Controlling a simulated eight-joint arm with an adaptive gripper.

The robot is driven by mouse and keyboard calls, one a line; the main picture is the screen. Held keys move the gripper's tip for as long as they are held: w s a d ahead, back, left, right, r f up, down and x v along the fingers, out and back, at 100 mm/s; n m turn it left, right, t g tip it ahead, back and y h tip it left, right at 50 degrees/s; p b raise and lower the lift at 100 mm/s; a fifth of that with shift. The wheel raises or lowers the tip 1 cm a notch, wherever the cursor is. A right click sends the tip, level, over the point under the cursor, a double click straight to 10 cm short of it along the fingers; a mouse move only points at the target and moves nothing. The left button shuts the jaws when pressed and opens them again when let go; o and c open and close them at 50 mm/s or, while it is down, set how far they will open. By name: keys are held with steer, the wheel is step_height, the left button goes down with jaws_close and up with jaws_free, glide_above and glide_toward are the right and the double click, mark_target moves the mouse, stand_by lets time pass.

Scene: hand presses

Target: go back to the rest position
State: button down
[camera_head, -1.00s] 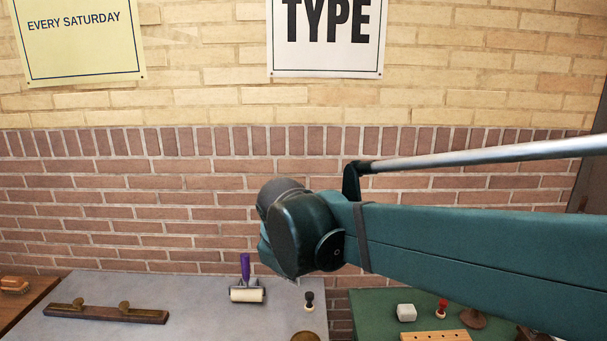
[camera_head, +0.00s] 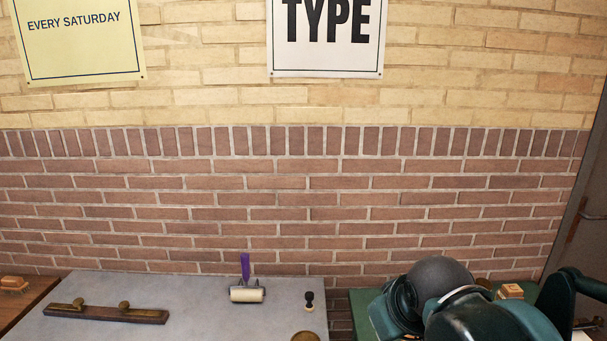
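My arm, dark green and black, shows at the lower right in the head view, in front of the green table (camera_head: 361,309). Its rounded dark joint hides most of that table. My gripper is not visible in the head view, so I cannot see whether it holds anything.
A grey table (camera_head: 190,288) bears a brayer with a purple handle (camera_head: 245,266), a dark stamp (camera_head: 309,301), a wooden bar with two knobs (camera_head: 105,312) and a round brass-coloured thing (camera_head: 305,336). A brown table (camera_head: 28,296) is at left. A brick wall (camera_head: 250,200) stands behind.

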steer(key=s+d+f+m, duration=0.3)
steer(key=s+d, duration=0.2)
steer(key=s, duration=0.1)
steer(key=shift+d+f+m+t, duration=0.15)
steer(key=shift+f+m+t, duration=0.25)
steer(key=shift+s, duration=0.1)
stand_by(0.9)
